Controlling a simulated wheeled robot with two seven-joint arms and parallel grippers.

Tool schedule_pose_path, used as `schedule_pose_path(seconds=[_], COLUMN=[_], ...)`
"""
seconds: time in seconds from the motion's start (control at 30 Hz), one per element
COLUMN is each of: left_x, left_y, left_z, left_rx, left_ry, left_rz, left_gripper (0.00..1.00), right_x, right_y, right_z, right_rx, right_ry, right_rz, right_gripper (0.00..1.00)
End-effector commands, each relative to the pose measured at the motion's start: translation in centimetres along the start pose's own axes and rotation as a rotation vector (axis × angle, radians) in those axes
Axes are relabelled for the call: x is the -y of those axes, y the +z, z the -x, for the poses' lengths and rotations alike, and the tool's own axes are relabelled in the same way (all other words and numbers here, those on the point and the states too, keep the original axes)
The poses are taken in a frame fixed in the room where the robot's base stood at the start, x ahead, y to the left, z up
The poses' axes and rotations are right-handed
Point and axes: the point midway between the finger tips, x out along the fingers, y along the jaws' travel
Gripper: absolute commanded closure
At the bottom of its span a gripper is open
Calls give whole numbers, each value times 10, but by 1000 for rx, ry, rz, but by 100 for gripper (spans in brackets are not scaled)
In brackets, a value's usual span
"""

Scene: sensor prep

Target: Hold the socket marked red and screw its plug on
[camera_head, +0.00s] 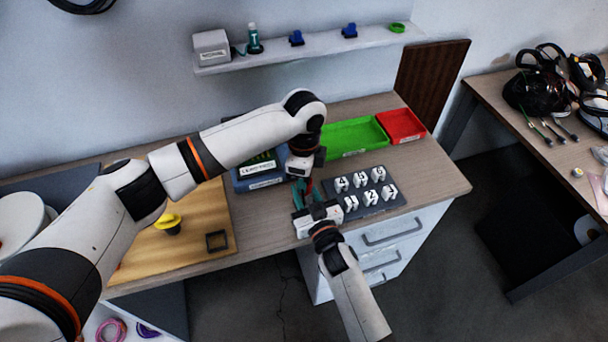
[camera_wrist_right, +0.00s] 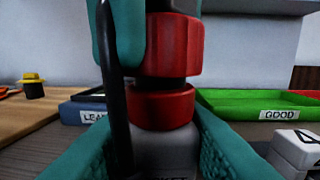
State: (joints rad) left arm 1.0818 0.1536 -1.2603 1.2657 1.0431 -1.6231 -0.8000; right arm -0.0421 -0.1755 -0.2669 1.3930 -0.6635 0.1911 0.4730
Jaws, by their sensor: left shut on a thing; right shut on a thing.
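In the right wrist view, the teal fingers of my right gripper (camera_wrist_right: 160,160) are shut around a grey socket (camera_wrist_right: 165,137) with a red ring (camera_wrist_right: 160,105), held upright. A red plug (camera_wrist_right: 172,45) is directly above and roughly in line with it, with a dark band between them. I cannot tell how far the threads engage. My left gripper (camera_head: 302,177) comes from above and is shut on the plug; its teal finger and a black strip cover the plug's left side. In the head view, my right gripper (camera_head: 304,194) is just below the left; plug and socket are mostly hidden there.
A grey rack with numbered white blocks (camera_head: 371,203) lies close to the right. Behind are the green GOOD tray (camera_head: 352,151), a red tray (camera_head: 400,139) and a blue tray (camera_head: 262,184). A wooden board with a yellow-topped item (camera_head: 168,222) lies left.

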Motion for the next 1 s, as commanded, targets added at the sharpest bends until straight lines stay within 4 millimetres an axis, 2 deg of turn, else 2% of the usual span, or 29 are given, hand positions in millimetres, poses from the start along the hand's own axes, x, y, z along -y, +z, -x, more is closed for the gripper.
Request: schedule_pose_path(seconds=[0.7, 0.9, 1.0], left_x=[-2, -2, -2], left_y=[1, 1, 2], left_z=[0, 0, 0], left_rx=[-1, -1, -1], left_ry=[0, -1, 0], left_rz=[-1713, -2081, -2170], left_gripper=[88, 88, 88], right_x=[0, 0, 0], right_y=[-1, -1, -1], right_z=[0, 0, 0], right_rx=[-2, -2, -2], right_ry=[0, 0, -1], right_rz=[0, 0, 0], right_gripper=[100, 100, 100])
